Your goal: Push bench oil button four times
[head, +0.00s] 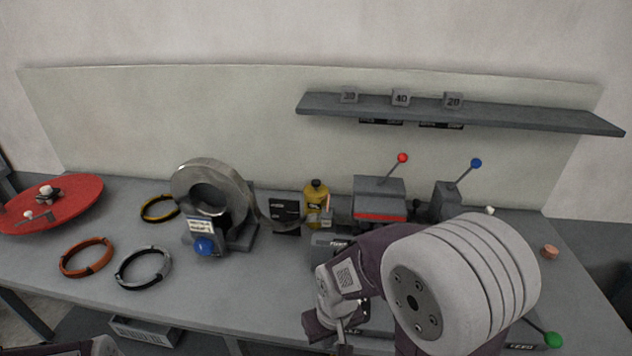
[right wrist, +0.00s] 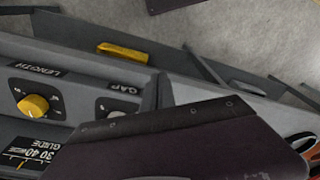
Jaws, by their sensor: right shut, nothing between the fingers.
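A yellow oil bottle (head: 315,204) with a black cap stands upright at the back middle of the bench. A small grey block with a pale reddish upright piece (head: 327,208) is beside it; I cannot tell whether this is the oil button. My right gripper (head: 334,332) is shut and empty near the bench's front edge, in front of the bottle and apart from it. My right arm hides part of the bench behind it. A dark part of my own arm crosses the right wrist view. My left gripper is not in view.
A grey ring-shaped machine (head: 209,191) with a blue knob (head: 204,246) stands left of the bottle. Levers with red (head: 403,158) and blue (head: 476,163) balls rise at right. Orange (head: 86,258) and grey (head: 143,267) coils lie at left. The right wrist view shows a yellow dial (right wrist: 33,105).

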